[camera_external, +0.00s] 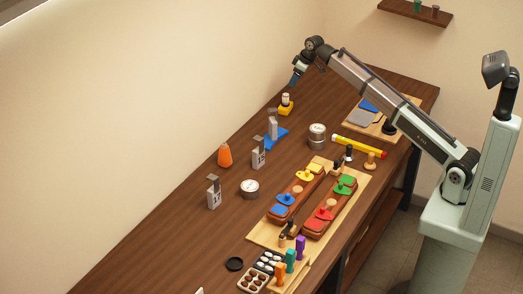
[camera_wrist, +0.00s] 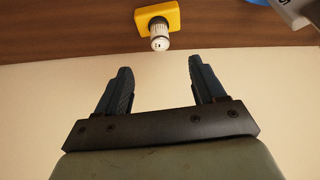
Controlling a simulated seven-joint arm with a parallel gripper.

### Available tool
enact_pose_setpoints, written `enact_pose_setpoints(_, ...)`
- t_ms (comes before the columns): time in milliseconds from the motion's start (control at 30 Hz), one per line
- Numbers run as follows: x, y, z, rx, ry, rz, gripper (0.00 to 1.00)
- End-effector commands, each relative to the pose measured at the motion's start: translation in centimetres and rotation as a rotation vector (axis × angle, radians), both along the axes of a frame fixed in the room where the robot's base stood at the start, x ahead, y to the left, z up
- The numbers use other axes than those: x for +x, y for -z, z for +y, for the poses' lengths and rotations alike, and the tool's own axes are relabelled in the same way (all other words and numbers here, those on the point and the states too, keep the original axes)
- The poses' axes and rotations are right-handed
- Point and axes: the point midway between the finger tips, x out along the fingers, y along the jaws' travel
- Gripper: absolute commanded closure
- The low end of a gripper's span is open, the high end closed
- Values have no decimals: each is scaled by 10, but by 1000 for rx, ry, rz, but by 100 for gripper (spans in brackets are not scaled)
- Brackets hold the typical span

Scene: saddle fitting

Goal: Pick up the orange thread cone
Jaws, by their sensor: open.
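The orange thread cone (camera_external: 225,155) stands upright on the wooden table, left of the middle in the external view, near the wall-side edge. It does not show in the wrist view. My gripper (camera_external: 294,83) hangs over the far part of the table, well away from the cone, up and to the right of it in the external view. In the wrist view its two dark fingers (camera_wrist: 160,88) are spread apart with nothing between them.
A yellow block with a white-topped piece (camera_external: 285,105) stands just below my gripper; it also shows in the wrist view (camera_wrist: 156,20). Grey upright pieces (camera_external: 258,153) (camera_external: 213,192) flank the cone.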

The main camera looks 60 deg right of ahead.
Motion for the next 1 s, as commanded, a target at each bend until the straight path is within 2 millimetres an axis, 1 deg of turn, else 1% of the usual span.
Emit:
enact_pose_setpoints(33, 0, 0, 0, 0, 0, 0, 26)
enact_pose_setpoints(100, 0, 0, 0, 0, 0, 0, 22)
enact_pose_setpoints(333, 1, 0, 2, -1, -6, 1, 22)
enact_pose_setpoints(400, 6, -1, 10, -5, -29, 5, 22)
enact_pose_setpoints(467, 12, -2, 24, -11, -66, 14, 22)
enact_pose_setpoints(567, 28, -5, 62, -28, -170, 33, 22)
enact_pose_setpoints(600, 35, -6, 81, -37, -223, 43, 22)
enact_pose_setpoints(667, 45, -8, 112, -52, -309, 58, 22)
enact_pose_setpoints(700, 50, -9, 133, -61, -368, 69, 22)
enact_pose_setpoints(767, 58, -11, 166, -76, -455, 83, 22)
enact_pose_setpoints(800, 62, -13, 187, -84, -513, 94, 22)
enact_pose_setpoints(867, 67, -15, 220, -98, -601, 107, 22)
enact_pose_setpoints(900, 70, -16, 242, -107, -660, 116, 22)
enact_pose_setpoints(967, 73, -19, 276, -119, -747, 129, 22)
enact_pose_setpoints(1000, 75, -20, 298, -127, -805, 137, 22)
